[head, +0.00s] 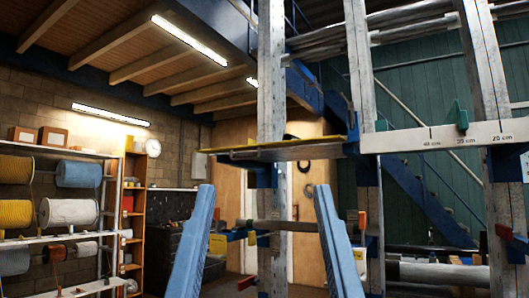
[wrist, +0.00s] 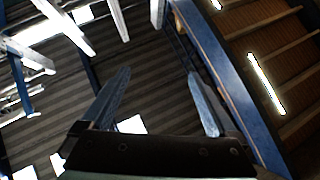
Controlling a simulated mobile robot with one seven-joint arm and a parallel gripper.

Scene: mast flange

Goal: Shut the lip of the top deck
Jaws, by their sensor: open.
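The top deck (head: 285,153) is a thin, flat shelf seen nearly edge-on in the head view, at the middle of the rack. A thin yellow-edged strip (head: 225,149), apparently its lip, sticks out level to the left past the upright. Its hinge cannot be made out. My gripper (head: 264,188) is open, its two long blue fingers pointing up in the foreground, below the deck in the picture and apart from it. Nothing is between the fingers. In the wrist view my gripper (wrist: 159,74) is also open and empty; the deck cannot be identified there.
A worn grey upright (head: 272,80) crosses the deck. A marked board (head: 440,136) with a green peg (head: 462,115) is at the right. A lower level (head: 250,232) with red-ended bars lies behind my fingers. Shelves of cable reels (head: 68,212) stand at the left.

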